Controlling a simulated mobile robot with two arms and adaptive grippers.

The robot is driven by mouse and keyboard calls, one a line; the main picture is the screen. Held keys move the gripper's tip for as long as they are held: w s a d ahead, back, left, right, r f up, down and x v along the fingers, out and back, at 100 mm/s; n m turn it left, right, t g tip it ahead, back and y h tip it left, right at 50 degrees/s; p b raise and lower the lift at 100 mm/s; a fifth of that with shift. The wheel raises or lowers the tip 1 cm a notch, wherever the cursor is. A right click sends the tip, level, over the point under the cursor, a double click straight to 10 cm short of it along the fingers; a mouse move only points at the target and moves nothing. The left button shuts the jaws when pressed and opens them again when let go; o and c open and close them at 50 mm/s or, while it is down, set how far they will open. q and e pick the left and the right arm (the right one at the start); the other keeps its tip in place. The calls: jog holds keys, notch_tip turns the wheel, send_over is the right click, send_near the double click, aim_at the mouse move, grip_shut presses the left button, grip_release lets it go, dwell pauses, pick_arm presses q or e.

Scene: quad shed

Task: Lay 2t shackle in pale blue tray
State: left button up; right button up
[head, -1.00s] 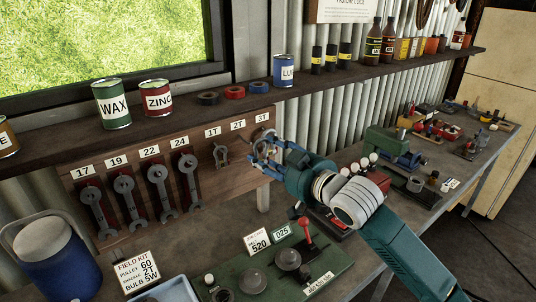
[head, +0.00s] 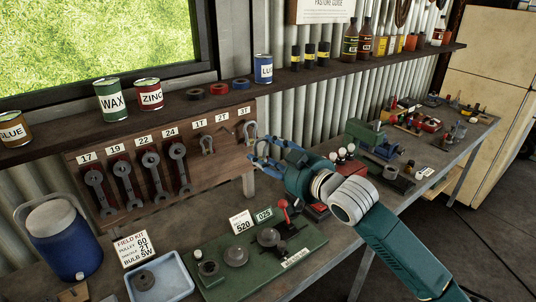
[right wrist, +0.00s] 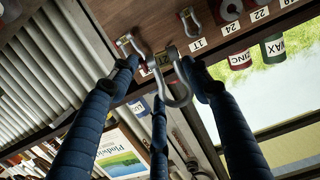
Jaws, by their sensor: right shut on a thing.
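My right gripper (head: 260,152) is at the right end of the wooden tool board. In the right wrist view its blue fingers (right wrist: 165,88) are shut on the grey 2t shackle (right wrist: 178,88), a U-shaped metal piece in front of the 2T label. In the head view the held shackle is hard to make out among the fingers. The pale blue tray (head: 174,279) is at the bottom left on the bench, with a grey round part (head: 144,280) in it. My left gripper is not in view.
The 1T shackle (head: 207,145) and the 3T shackle (head: 250,130) hang on the board, close beside the gripper. Several wrenches (head: 151,175) hang to the left. A green panel (head: 225,268) with a red lever and a blue jug (head: 65,240) flank the tray.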

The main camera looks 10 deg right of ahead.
jog(key=shift+s+d, duration=0.2)
jog(key=shift+s, duration=0.25)
jog(key=shift+s+d, duration=0.2)
jog(key=shift+s, duration=0.25)
jog(key=shift+p+v, duration=0.3)
jog(key=shift+v, duration=0.5)
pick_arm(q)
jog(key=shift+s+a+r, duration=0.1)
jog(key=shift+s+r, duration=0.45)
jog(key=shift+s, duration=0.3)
pick_arm(e)
send_near(265, 154)
jog(key=shift+w+a+f, duration=0.1)
jog(key=shift+w+f, duration=0.1)
jog(key=shift+f, duration=0.25)
